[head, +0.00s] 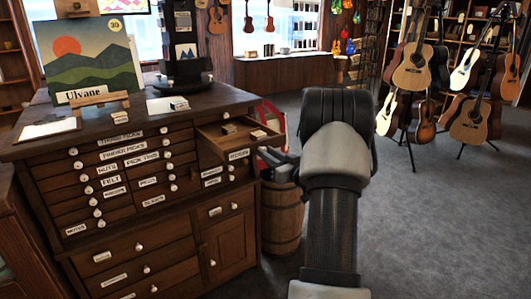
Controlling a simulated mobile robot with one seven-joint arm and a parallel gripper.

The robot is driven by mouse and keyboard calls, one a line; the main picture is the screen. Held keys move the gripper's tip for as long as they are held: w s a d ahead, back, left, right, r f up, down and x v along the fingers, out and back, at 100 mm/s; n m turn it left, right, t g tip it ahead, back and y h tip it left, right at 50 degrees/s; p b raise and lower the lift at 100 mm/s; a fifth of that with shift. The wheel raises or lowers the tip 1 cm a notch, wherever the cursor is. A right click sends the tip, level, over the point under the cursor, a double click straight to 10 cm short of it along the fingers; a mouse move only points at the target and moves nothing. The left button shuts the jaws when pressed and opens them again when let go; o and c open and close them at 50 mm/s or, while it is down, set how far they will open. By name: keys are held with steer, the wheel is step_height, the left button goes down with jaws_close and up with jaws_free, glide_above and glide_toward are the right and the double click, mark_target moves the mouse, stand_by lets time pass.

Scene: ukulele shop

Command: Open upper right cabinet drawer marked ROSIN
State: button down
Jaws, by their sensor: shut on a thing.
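The wooden cabinet (130,205) stands at the left with many small labelled drawers. Its upper right drawer (213,131) is pulled out, and its open top shows small boxes (258,135) inside. The white label (238,155) on its front seems to read ROSIN, but it is small. My gripper (274,157) is at the right of this drawer front, partly hidden behind my arm. It is shut at the drawer's front, where the knob is hidden from view.
A wooden barrel (282,215) stands right beside the cabinet, below my gripper. A picture (90,60), a clipboard (47,129) and a dark stand (185,55) are on the cabinet top. Guitars on stands (413,68) are at the back right. The grey floor at right is clear.

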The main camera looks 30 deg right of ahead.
steer(key=c, duration=1.6)
jaws_free()
steer(key=shift+o, duration=0.2)
steer(key=s+p, duration=0.2)
steer(key=s, duration=1.5)
steer(key=shift+s+d, duration=0.25)
